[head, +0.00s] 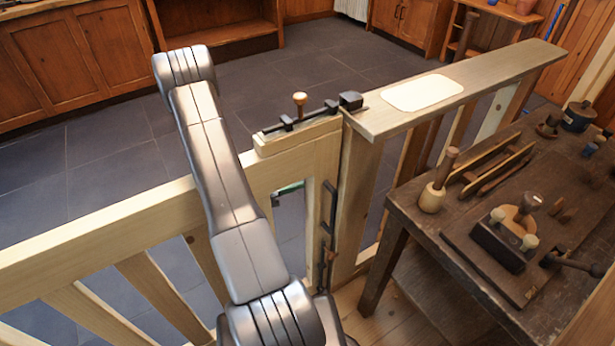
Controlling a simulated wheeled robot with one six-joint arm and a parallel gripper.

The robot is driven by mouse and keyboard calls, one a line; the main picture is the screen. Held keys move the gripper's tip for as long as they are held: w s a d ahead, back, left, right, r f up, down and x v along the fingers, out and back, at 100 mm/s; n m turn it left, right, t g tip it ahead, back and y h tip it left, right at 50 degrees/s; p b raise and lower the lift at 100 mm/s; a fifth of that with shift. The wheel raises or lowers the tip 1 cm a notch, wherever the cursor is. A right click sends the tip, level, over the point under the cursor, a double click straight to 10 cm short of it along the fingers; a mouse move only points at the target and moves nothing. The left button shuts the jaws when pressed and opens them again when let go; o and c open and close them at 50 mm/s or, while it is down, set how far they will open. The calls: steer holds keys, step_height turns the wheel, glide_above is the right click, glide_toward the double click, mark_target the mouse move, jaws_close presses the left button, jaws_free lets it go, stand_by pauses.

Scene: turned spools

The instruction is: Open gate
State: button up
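The pale wooden gate (90,222) with slanted slats runs from the left edge to the middle. A black slide bolt (325,110) with a round wooden knob (300,98) lies on a block on its top rail. The bolt's right end reaches a black keeper (350,101) by the fixed wooden post (357,190). A black vertical handle (328,220) is on the gate's edge by the post. The gate stands in line with the post, with only a narrow dark line between them. My grey arm rises across the gate and hides part of it. My gripper is not visible.
A dark workbench (405,200) with wooden tools stands close on the right. A fixed railing (480,85) bearing a blank pale plate (423,92) continues from the post. Beyond the gate, the grey tiled floor (110,150) is clear up to the wooden cabinets (75,55).

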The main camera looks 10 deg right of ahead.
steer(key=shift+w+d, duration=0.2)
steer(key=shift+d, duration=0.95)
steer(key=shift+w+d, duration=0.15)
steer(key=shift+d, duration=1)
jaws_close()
